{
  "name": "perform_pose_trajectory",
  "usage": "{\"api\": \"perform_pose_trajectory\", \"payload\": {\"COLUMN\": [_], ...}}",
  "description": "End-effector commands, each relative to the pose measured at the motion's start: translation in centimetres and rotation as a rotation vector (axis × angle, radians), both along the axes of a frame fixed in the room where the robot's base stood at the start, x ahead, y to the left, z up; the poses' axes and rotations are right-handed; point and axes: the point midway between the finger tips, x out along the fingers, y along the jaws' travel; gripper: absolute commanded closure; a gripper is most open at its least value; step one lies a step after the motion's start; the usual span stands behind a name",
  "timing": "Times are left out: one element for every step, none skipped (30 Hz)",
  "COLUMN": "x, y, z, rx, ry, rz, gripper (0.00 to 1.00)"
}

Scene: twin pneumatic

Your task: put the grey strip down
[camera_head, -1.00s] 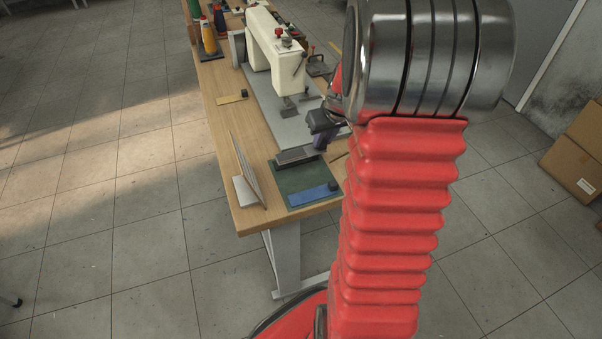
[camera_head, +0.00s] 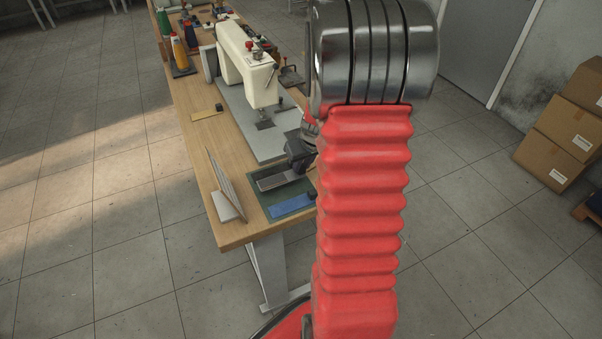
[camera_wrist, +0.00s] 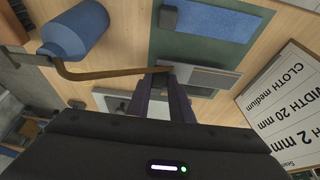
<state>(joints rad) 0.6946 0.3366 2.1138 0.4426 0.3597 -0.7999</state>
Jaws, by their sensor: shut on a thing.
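The grey strip (camera_head: 276,180) is over the far part of the green mat (camera_head: 287,194), about parallel to a blue strip (camera_head: 292,206). It also shows in the wrist view (camera_wrist: 208,80). My gripper (camera_head: 301,165) is at the strip's right end in the head view. In the wrist view, the dark fingers of my gripper (camera_wrist: 167,80) are close together at the strip's end, shut on it. The fingers hide that end. The strip looks flat and low, but I cannot tell whether it touches the mat.
A printed card (camera_head: 222,182) stands left of the mat. A white sewing machine (camera_head: 245,65) is behind on its grey plate (camera_head: 270,140). A blue-handled thing with a bent brown rod (camera_wrist: 75,33) shows left in the wrist view.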

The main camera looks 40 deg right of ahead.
Motion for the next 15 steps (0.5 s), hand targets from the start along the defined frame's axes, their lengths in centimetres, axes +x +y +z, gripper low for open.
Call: {"api": "perform_pose_trajectory", "payload": {"x": [0.0,0.0,0.0,0.0,0.0,0.0,0.0,0.0,-0.1,-0.1,-0.1,-0.1,-0.1,-0.1,-0.1], "y": [0.0,0.0,0.0,0.0,0.0,0.0,0.0,0.0,0.0,0.0,0.0,0.0,0.0,0.0,0.0], "z": [0.0,0.0,0.0,0.0,0.0,-0.1,-0.2,-0.5,-0.9,-1.2,-1.6,-2.1,-2.5,-2.8,-3.2], "rx": [0.000,0.000,0.000,0.000,0.000,0.000,0.001,0.001,0.002,0.001,0.002,0.003,0.003,0.003,0.002], "ry": [-0.001,-0.001,0.000,0.000,0.000,0.000,0.001,0.001,0.002,0.002,0.003,0.002,0.002,0.001,0.002], "rz": [0.000,0.000,0.000,0.000,-0.001,-0.001,-0.002,-0.003,-0.003,-0.002,-0.003,-0.002,-0.002,-0.002,-0.003], "gripper": [1.00,1.00,1.00,1.00,1.00,1.00,1.00,1.00,1.00,1.00,1.00,1.00,1.00,1.00,1.00]}}
